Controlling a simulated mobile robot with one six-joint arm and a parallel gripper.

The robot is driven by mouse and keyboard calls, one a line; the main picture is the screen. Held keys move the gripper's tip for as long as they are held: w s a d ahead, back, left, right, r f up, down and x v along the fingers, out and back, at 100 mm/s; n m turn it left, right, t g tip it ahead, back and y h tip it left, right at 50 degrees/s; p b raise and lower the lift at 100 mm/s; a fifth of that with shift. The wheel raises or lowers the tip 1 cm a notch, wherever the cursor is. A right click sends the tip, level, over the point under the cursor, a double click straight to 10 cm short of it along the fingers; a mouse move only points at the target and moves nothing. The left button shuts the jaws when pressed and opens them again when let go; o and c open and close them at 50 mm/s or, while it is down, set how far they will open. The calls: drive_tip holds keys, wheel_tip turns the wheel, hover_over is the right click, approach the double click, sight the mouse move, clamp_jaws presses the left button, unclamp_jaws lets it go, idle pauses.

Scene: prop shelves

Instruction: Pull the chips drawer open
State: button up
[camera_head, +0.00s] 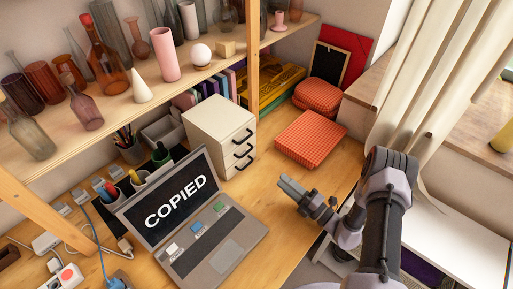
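A small cream-white drawer unit (212,122) stands on the wooden desk behind the laptop. Its front faces right and carries black handles (243,150), one above another. The drawers look closed. No label readable here shows which one is the chips drawer. My gripper (284,183) reaches in from the right over the desk, to the right of and nearer than the drawer unit, apart from the handles. Its grey fingers look close together and point left. The gap between them is too small to make out, and no held object shows.
An open laptop (222,243) reading "COPIED" sits in front of the unit. Red checkered boxes (310,140) lie to its right. Bare desk (262,180) lies between unit and gripper.

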drive_tip(key=b+x, duration=0.2)
drive_tip(key=x, duration=1.4)
drive_tip(key=shift+s, duration=0.15)
drive_tip(key=shift+a, duration=0.15)
drive_tip(key=shift+f, duration=0.1)
clamp_jaws()
